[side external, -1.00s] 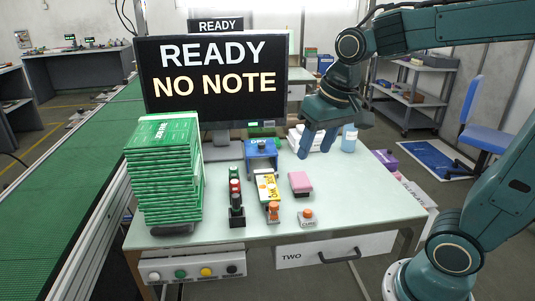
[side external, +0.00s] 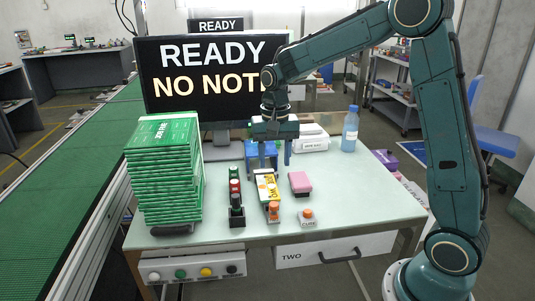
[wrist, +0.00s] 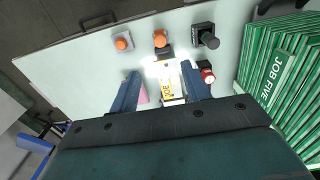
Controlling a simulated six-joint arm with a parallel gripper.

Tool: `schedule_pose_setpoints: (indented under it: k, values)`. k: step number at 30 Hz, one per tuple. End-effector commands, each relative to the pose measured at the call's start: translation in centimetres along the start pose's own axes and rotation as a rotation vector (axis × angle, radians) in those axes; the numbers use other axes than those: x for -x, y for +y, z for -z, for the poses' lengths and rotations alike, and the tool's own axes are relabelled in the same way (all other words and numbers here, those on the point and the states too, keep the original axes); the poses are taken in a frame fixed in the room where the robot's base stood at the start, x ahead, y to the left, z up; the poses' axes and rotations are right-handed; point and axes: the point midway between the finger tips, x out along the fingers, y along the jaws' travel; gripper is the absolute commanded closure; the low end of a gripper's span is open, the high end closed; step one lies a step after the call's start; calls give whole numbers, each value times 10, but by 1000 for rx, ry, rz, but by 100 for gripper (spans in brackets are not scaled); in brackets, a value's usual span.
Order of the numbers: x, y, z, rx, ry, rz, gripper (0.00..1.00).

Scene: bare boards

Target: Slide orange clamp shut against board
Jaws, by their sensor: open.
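The orange clamp (side external: 273,210) has an orange knob on a dark base at the near end of a yellow and white board (side external: 266,186). In the wrist view the clamp (wrist: 160,38) lies beyond my fingertips, and the lit board (wrist: 168,82) shows between my fingers. I cannot tell whether the clamp touches the board. My gripper (side external: 275,157) is open, pointing down above the far end of the board, in front of a blue stand (side external: 252,148) that it partly hides. In the wrist view my gripper (wrist: 160,73) holds nothing.
An orange button on a labelled block (side external: 307,217) stands right of the clamp. A row of dark, red and green pieces (side external: 236,205) stands left. A pink block (side external: 300,182) lies right. A tall green stack (side external: 165,175) fills the table's left side.

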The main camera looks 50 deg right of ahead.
Motion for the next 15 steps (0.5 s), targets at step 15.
schedule_pose_setpoints:
  k: [15]
  values:
    - [-17, 0, 0, -2, -4, -3, 53]
